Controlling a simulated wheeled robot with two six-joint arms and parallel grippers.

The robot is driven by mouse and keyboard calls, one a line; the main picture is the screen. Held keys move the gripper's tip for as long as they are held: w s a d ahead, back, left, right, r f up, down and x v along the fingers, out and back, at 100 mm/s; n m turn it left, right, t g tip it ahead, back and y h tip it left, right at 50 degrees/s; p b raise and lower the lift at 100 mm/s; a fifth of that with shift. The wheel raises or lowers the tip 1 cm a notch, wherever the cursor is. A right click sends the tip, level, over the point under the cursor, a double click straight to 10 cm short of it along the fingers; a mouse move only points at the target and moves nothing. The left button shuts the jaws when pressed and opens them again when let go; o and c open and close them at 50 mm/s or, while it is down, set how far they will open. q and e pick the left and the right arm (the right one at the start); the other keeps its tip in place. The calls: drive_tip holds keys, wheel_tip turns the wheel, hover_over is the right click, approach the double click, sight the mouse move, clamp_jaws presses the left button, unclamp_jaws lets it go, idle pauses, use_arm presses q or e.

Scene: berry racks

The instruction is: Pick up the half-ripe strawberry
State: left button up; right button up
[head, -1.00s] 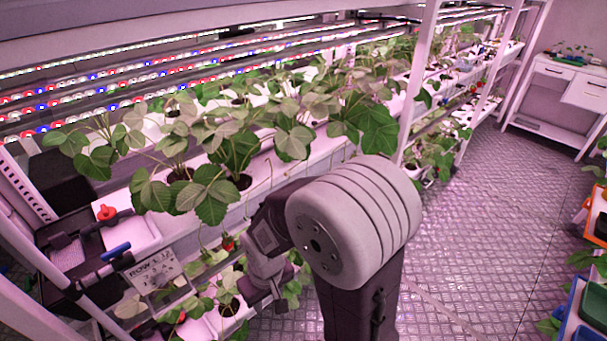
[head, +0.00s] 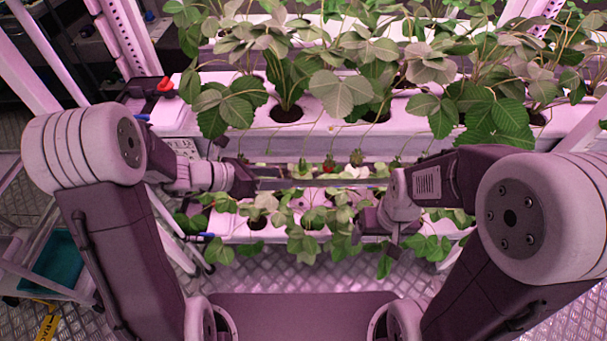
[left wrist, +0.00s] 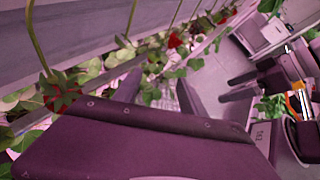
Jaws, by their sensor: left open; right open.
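Several small strawberries hang on thin stems below the upper white planter channel in the head view. One reddish strawberry (head: 328,163) hangs between my grippers, and a darker one (head: 356,157) is just right of it. I cannot tell which is half-ripe. In the left wrist view a red strawberry (left wrist: 62,98) hangs close beside my left gripper, partly under its green cap, and another red strawberry (left wrist: 174,40) hangs farther off. My left gripper (head: 244,180) is open, left of the hanging fruit. My right gripper (head: 370,222) is open, lower and right of it. Neither visibly holds anything.
The upper planter channel (head: 330,140) with leafy plants runs across above my grippers. A lower planter row (head: 275,236) with leaves lies beneath them. A rack post (head: 130,40) stands at the left. A cart with a teal bin (head: 55,262) is at far left.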

sight(299, 170)
use_arm(q)
drive_tip(key=shift+n+t, duration=0.5)
drive_tip(key=shift+n, duration=0.4)
drive_tip(key=x, duration=0.3)
drive_tip(key=w+x, duration=0.1)
drive_tip(key=x, duration=0.2)
drive_tip(key=b+x, duration=0.1)
drive_tip(key=x, duration=0.2)
drive_tip(key=shift+w+d+r, duration=0.1)
drive_tip(key=shift+w+r, duration=0.15)
drive_tip(key=shift+w, duration=0.15)
drive_tip(key=shift+s+r, duration=0.1)
drive_tip(key=c, duration=0.8)
